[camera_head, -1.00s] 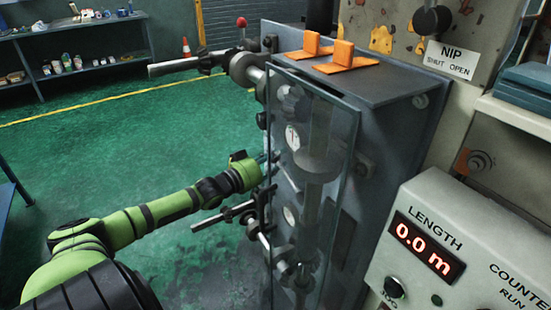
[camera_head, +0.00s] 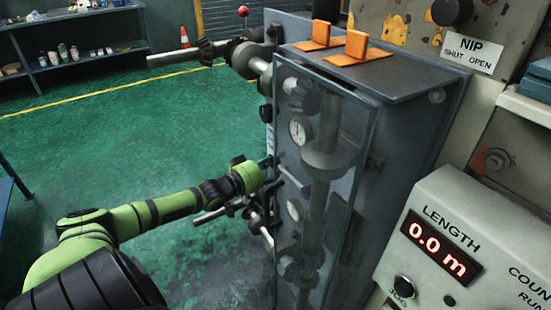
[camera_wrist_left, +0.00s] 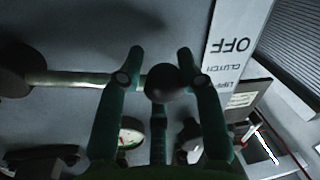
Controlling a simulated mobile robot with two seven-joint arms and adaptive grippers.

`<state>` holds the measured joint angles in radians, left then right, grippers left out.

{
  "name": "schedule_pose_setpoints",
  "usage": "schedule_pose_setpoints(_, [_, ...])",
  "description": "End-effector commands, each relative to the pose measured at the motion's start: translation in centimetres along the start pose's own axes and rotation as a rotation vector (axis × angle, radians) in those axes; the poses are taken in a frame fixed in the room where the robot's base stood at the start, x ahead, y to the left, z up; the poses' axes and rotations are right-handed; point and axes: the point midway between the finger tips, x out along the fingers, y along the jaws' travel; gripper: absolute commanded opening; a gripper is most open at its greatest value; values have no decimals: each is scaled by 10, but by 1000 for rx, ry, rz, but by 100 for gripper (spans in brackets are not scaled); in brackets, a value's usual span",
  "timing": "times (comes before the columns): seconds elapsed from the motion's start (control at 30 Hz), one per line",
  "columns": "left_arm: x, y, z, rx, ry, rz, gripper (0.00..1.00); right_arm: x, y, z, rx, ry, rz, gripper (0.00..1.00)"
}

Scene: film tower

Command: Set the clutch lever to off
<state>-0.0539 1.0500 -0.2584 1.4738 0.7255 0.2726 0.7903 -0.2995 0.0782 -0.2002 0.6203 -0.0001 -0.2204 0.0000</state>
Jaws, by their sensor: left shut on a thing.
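The clutch lever shows in the left wrist view as a pale metal rod with a dark round knob (camera_wrist_left: 163,83) at its end. My left gripper (camera_wrist_left: 163,65) has one finger on each side of this knob and is shut on it. A white label plate (camera_wrist_left: 229,55) beside it reads OFF and CLUTCH upside down. In the head view my left gripper (camera_head: 267,165) is at the left side of the grey machine cabinet (camera_head: 420,110), partly hidden there, and the lever cannot be made out clearly. My right gripper is not in view.
A glass door (camera_head: 345,170) covers gauges and shafts on the cabinet's front. Bars with handles (camera_head: 225,210) stick out near my gripper, and another rod (camera_head: 172,58) sticks out higher up. A counter panel (camera_head: 470,235) stands at right. Green floor (camera_head: 120,135) is clear at left.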

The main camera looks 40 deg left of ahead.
Motion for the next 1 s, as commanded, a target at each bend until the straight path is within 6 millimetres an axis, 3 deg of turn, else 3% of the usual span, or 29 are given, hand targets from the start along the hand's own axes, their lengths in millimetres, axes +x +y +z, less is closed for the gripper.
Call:
schedule_pose_setpoints(0.3, [2, -4, 8, -99, -7, 2, 0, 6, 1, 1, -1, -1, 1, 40])
schedule_pose_setpoints(0.73, [2, -4, 7, -109, -7, 2, 0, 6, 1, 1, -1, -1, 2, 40])
schedule_pose_setpoints(0.77, [2, -4, 7, -109, -6, 2, 49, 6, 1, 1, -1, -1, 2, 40])
schedule_pose_setpoints(0.8, [2, -4, 7, -108, -6, 3, 62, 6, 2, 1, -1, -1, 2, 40])
schedule_pose_setpoints(1.0, [2, -4, 9, -106, -11, 1, 62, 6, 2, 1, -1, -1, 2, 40])
